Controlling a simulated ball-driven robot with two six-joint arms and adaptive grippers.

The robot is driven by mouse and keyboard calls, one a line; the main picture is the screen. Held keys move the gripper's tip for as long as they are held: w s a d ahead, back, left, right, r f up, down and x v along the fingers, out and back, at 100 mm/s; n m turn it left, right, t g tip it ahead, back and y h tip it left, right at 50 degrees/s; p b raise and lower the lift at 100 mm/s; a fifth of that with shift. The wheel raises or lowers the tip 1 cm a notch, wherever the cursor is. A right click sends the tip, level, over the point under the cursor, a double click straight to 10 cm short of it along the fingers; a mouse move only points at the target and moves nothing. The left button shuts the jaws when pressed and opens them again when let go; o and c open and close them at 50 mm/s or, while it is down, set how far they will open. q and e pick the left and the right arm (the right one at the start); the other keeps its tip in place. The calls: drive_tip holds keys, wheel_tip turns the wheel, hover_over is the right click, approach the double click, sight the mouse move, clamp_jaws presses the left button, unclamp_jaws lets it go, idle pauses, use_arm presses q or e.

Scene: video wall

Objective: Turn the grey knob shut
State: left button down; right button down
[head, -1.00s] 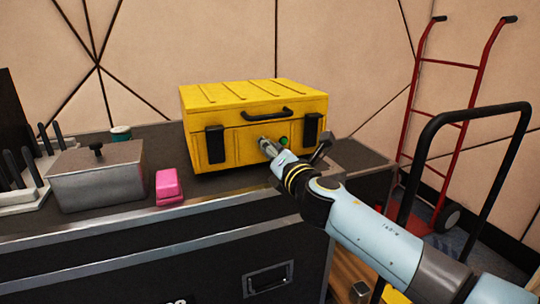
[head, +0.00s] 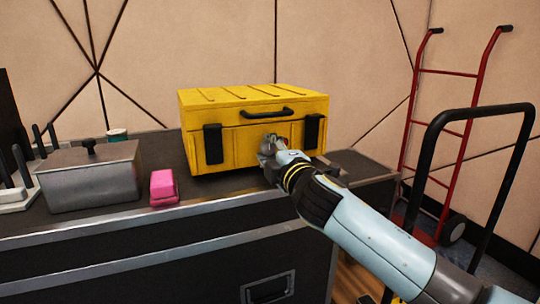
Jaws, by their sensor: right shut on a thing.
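A yellow case (head: 240,150) with black latches and a black handle stands on the dark worktop. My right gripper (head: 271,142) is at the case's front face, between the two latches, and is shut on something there. The grey knob is mostly hidden behind the gripper, so its turned position cannot be told. My right arm comes in from the lower right. My left gripper is not in view.
A grey metal box with a lid (head: 92,178) and a pink block (head: 163,188) stand on the worktop left of the case. A red hand truck (head: 445,130) and a black tubular frame (head: 480,112) stand at the right.

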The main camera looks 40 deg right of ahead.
drive_tip(key=shift+f+m, duration=0.15)
drive_tip(key=shift+m, duration=0.25)
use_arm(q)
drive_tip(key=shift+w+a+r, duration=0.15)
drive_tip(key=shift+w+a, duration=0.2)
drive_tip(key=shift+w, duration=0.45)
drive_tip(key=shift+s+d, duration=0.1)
